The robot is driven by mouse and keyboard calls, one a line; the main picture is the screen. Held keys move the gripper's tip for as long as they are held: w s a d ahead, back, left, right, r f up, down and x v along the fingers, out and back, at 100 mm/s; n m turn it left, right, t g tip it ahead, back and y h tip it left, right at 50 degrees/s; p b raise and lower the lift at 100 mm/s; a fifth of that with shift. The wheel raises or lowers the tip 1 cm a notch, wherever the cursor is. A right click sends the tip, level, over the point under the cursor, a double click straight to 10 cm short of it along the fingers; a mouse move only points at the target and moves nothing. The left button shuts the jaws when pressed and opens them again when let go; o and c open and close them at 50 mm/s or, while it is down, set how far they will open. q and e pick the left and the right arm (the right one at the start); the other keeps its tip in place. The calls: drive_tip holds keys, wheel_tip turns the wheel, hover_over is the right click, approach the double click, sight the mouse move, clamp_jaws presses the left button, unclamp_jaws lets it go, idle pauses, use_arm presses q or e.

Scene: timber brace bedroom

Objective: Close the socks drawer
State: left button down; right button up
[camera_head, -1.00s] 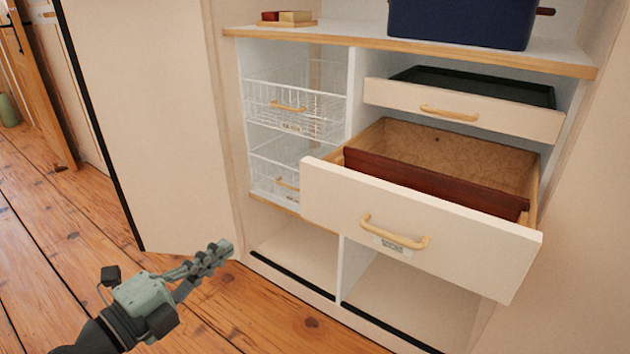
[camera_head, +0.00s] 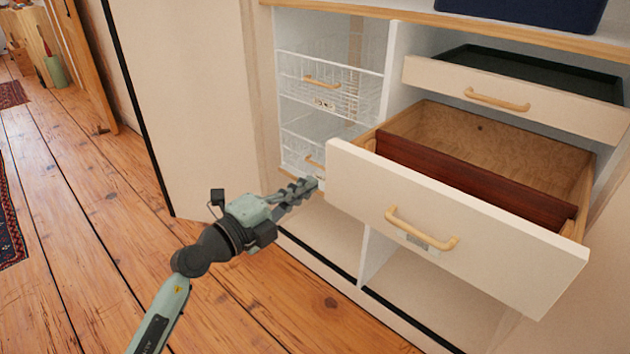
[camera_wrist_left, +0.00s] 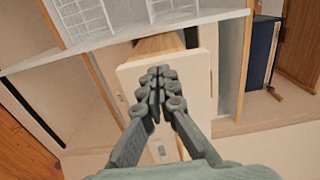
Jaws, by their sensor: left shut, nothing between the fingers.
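The socks drawer (camera_head: 450,232) is the large lower drawer at the right of the cabinet. It is pulled well out, with a cream front, a wooden handle (camera_head: 420,228) and a label partly hidden behind the handle. A dark red divider (camera_head: 470,182) stands inside it. My left gripper (camera_head: 312,184) is shut and empty, close to the left end of the drawer front; contact cannot be told. In the left wrist view the shut fingers (camera_wrist_left: 160,78) overlap the cream drawer front (camera_wrist_left: 190,85). My right gripper is not in view.
A shallower drawer (camera_head: 540,112) with a dark green tray sits above, also partly out. White wire baskets (camera_head: 330,85) fill the left bay. A tall cream panel (camera_head: 185,110) stands left of the cabinet.

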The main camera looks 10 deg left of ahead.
sight(326, 173)
use_arm(q)
drive_tip(key=shift+x, duration=1.55)
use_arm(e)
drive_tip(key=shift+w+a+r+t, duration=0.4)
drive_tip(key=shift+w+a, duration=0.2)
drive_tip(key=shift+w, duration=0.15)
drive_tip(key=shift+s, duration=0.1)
use_arm(q)
drive_tip(key=p+x, duration=0.2)
drive_tip(key=x, duration=0.2)
drive_tip(key=shift+r, duration=0.2)
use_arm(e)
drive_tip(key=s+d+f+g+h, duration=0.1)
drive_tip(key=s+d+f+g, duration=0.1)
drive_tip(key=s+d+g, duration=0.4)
use_arm(q)
drive_tip(key=p+x, duration=0.2)
drive_tip(key=x, duration=1)
drive_tip(key=shift+f+p, duration=0.2)
drive_tip(key=shift+p, duration=0.1)
drive_tip(key=shift+x, duration=0.9)
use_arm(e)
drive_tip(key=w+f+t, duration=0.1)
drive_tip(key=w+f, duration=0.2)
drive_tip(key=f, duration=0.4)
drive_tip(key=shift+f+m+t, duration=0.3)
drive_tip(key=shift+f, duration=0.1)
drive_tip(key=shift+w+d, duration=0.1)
